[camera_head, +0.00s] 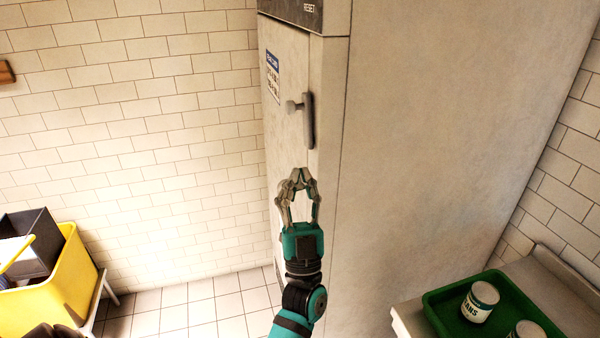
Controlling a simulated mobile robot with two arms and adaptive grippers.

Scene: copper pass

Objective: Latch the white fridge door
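The white fridge (430,130) stands tall in the middle and right of the view. Its narrow front, with the door (286,150), faces left and looks close to flush; I cannot tell whether it is latched. A grey upright handle (309,121) with a round knob (293,106) sits at the door's right edge. My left gripper (300,174) points up below the handle, apart from it, in front of the door's lower part. Its fingertips come together at the top, with nothing seen between them. My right gripper is not in view.
A yellow bin (65,290) with a dark box (38,240) stands at the lower left. A green tray (440,310) with cans (480,302) lies on a counter at the lower right. The tiled floor (215,310) left of the fridge is clear.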

